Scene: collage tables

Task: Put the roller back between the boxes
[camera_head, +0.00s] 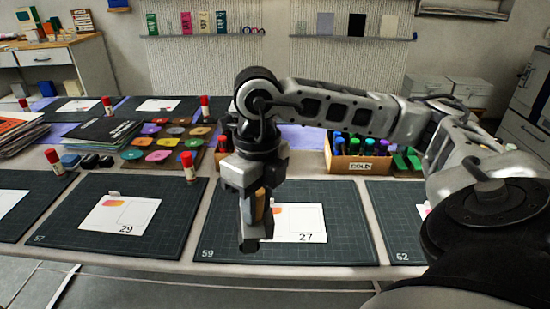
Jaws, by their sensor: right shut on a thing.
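My right gripper (252,238) points down over the mat numbered 59 (220,252), at the left edge of the card marked 27 (310,222). It is shut on the roller (260,205), whose wood-coloured part shows between the fingers. The rest of the roller is mostly hidden by the fingers, and I cannot tell whether it touches the mat. An open cardboard box (345,163) of bottles with coloured caps stands behind the mat, to the right. Another brown box (219,158) is partly hidden behind my right gripper. My left gripper is not in view.
Red-capped glue sticks (188,166) stand on the table. A tray of coloured ink pads (160,155) lies left of my gripper. The mat numbered 57 (70,235) carries a card marked 29 (120,215). Green items (405,162) lie right of the bottle box.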

